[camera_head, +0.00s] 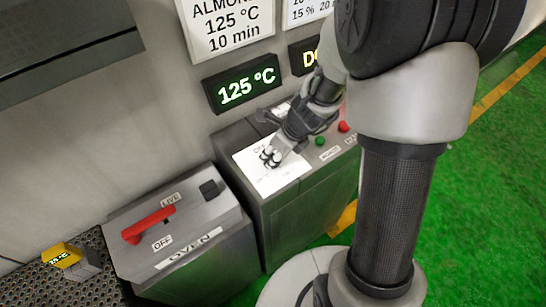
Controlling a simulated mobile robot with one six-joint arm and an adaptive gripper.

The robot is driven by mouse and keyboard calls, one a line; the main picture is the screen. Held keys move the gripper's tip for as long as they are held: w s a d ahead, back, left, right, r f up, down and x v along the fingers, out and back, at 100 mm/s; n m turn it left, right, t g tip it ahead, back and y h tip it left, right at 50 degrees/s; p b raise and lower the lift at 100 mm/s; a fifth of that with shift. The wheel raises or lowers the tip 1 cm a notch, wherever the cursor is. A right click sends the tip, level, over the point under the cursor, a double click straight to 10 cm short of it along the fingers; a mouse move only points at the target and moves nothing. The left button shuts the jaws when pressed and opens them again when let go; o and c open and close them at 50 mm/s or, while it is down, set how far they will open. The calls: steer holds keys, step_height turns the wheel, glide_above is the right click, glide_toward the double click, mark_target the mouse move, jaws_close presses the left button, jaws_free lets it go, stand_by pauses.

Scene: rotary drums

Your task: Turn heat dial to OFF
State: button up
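The heat dial is mostly hidden under my gripper, so its setting cannot be read. It sits on a white dial plate (287,176) on top of a grey control box (305,196). The letters "OFF" show partly at the plate's upper edge, beside the fingers. My gripper (270,157) points down at the plate, with its fingertips at or very near the dial. Whether the fingers are closed on the dial is too small to tell. A display (242,89) above reads 125 °C in green.
A green button (320,141) and a red button (344,127) sit right of the plate. A grey oven box (190,243) with a red lever (148,225) stands to the left. A yellow handheld meter (66,256) lies on a perforated surface (85,292). Green floor is open at right.

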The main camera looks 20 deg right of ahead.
steer(key=shift+w+f, duration=0.1)
steer(key=shift+f, duration=0.25)
steer(key=shift+c, duration=0.2)
jaws_close()
